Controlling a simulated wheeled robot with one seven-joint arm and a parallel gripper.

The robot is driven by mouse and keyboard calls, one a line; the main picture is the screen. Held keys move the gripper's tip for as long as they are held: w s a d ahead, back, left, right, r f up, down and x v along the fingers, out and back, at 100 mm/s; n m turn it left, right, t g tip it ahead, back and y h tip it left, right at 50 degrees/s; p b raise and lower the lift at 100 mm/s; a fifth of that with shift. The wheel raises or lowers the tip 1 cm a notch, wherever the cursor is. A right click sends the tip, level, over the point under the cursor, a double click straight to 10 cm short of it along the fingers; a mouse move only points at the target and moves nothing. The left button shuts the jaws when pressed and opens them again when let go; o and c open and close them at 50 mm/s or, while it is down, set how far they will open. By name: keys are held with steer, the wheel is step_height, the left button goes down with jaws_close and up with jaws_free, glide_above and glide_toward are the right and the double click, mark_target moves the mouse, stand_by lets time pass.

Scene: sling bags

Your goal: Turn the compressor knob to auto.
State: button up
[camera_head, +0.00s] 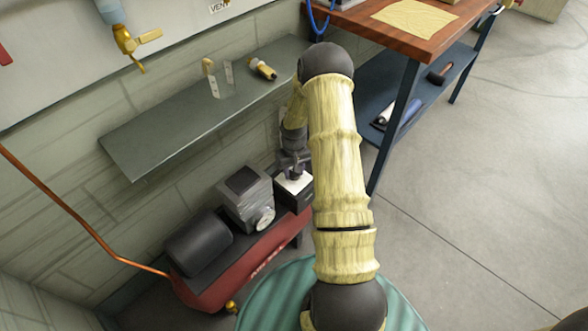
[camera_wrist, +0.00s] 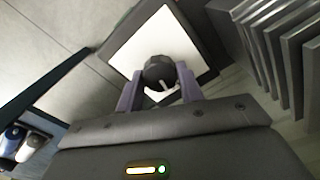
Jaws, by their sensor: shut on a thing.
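The compressor (camera_head: 250,262) has a red tank, a black motor and a grey pump, and stands low by the wall in the head view. At its right end is a dark control box with a white face plate (camera_head: 294,184). In the wrist view the round black knob (camera_wrist: 158,70) sits in front of the white plate (camera_wrist: 140,46), and a pale pointer mark shows on its lower side. My gripper (camera_wrist: 159,82) has its two purple fingers on either side of the knob, shut on it. In the head view my gripper (camera_head: 291,165) hides the knob. I see no readable labels on the plate.
A grey wall shelf (camera_head: 190,110) juts out above the compressor, close to my arm. A wooden workbench (camera_head: 410,30) with dark blue legs stands at the right. A round dial (camera_head: 264,218) sits on the compressor. The floor at the right is clear.

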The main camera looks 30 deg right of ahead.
steer(key=m+p, duration=0.2)
steer(key=m, duration=0.2)
steer(key=shift+r+m, duration=0.15)
steer(key=shift+m, duration=0.15)
steer(key=m+p, duration=0.1)
steer(key=m, duration=0.2)
steer(key=shift+m, duration=0.3)
steer(key=m+p, duration=0.1)
steer(key=m, duration=0.2)
steer(key=shift+m+p, duration=0.3)
steer(key=shift+p, duration=0.1)
steer(key=shift+m+p, duration=0.55)
steer(key=shift+m, duration=1.35)
steer(key=o, duration=1)
step_height(320, 180, up, 17)
steer(key=p, duration=0.2)
